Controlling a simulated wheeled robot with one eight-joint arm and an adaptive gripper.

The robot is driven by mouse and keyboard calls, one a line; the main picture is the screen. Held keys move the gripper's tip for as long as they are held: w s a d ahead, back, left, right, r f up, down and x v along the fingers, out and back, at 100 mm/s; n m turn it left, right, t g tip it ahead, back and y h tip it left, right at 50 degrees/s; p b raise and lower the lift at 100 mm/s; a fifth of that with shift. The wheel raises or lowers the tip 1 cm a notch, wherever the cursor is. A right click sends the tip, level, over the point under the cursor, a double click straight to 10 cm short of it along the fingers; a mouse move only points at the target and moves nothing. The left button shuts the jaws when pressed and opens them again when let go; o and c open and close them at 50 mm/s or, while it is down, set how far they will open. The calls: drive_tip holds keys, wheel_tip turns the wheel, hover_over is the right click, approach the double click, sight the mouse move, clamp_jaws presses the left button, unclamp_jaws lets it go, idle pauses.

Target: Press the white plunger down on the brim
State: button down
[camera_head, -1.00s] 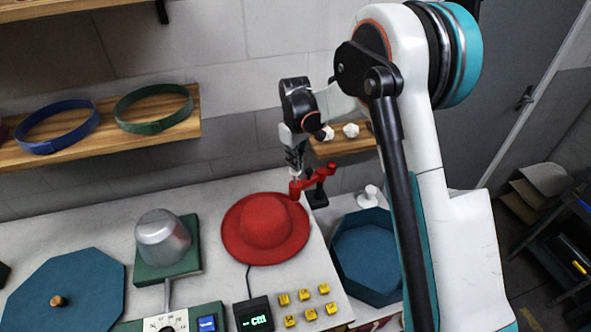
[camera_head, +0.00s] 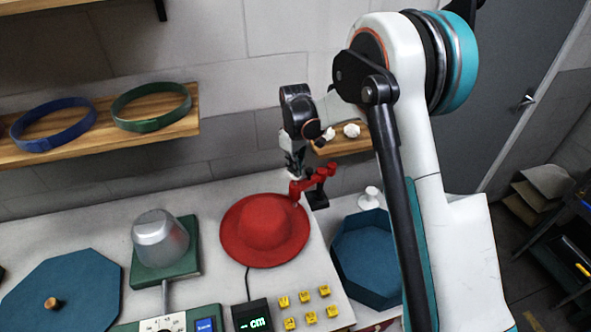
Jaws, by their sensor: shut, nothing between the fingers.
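A red felt hat (camera_head: 264,228) lies brim down near the table's right edge. A red arm-like fixture (camera_head: 314,181) on a dark base stands at its back right, and its front end reaches over the brim's edge. My gripper (camera_head: 297,175) points down just above that front end, at the back of the brim. Its fingers look closed and empty; contact with the fixture cannot be told. A white plunger at the brim is not clearly visible; it is tiny or hidden there. A white knob-shaped piece (camera_head: 369,198) stands apart, further right.
A small green display (camera_head: 251,317) is in front of the hat, beside several yellow blocks (camera_head: 311,317). A blue octagonal tray (camera_head: 368,260) is at the right. A metal dome (camera_head: 160,238) on a green base is at the left. A wooden shelf (camera_head: 180,126) holds blue and green bands.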

drive_tip(key=shift+f+b, duration=0.85)
drive_tip(key=shift+f, duration=0.4)
drive_tip(key=shift+s+f+b, duration=0.2)
drive_tip(key=shift+b, duration=0.15)
idle(1.0)
drive_tip(key=shift+w+r+p, duration=0.15)
drive_tip(key=shift+r+p, duration=0.3)
drive_tip(key=shift+r, duration=0.35)
wheel_tip(320, 180, up, 10)
drive_tip(key=p, duration=0.4)
drive_tip(key=shift+f, duration=0.2)
idle(0.4)
